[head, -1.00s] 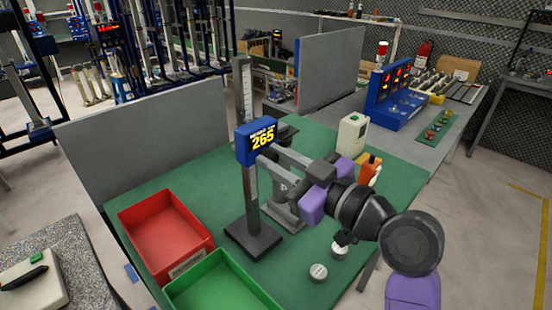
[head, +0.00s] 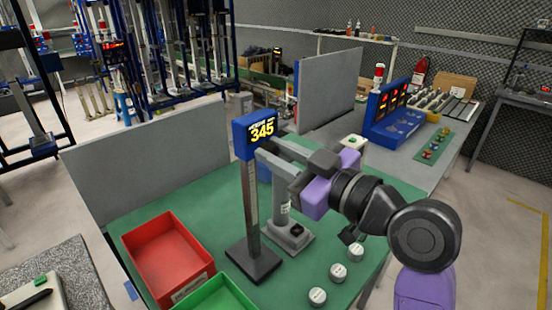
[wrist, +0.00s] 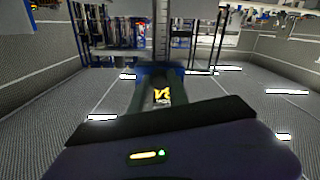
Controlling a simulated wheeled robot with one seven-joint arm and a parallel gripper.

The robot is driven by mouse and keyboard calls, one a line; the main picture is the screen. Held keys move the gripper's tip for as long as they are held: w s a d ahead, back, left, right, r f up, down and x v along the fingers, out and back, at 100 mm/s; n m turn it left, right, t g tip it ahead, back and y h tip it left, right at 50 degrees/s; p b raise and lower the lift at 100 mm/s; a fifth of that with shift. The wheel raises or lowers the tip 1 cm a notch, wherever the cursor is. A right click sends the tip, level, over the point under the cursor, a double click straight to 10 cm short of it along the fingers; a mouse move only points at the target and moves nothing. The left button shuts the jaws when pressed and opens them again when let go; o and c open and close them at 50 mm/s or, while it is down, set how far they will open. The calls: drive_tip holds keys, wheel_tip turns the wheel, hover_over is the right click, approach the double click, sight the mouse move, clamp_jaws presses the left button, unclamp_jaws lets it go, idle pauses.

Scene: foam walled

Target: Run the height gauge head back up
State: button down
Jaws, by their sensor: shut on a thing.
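The height gauge stands upright on the green bench, with a dark base (head: 253,263) and a grey column (head: 250,205). Its blue head (head: 240,137) is high on the column and its yellow display reads 345. My gripper (head: 268,149) reaches in from the right, its long grey fingers shut on the head. In the wrist view the blue head (wrist: 160,72) sits straight ahead with its yellow digits partly visible, and the scale column (wrist: 161,35) rises above it. The exact contact of the fingertips is hidden.
A red bin (head: 165,290) and a green bin (head: 213,297) stand at the front left. A grey stand (head: 289,237) is right beside the gauge. Whitish round pieces (head: 337,272) lie in front. A grey panel (head: 150,160) stands behind.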

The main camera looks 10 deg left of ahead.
drive_tip(key=shift+r, duration=0.1)
drive_tip(key=c, duration=1.3)
unclamp_jaws()
drive_tip(key=shift+o, duration=0.2)
drive_tip(key=shift+d, duration=0.1)
drive_tip(key=b+v, duration=0.1)
drive_tip(key=v, duration=0.6)
drive_tip(key=shift+s+d+b, duration=0.25)
drive_tip(key=shift+b, duration=0.15)
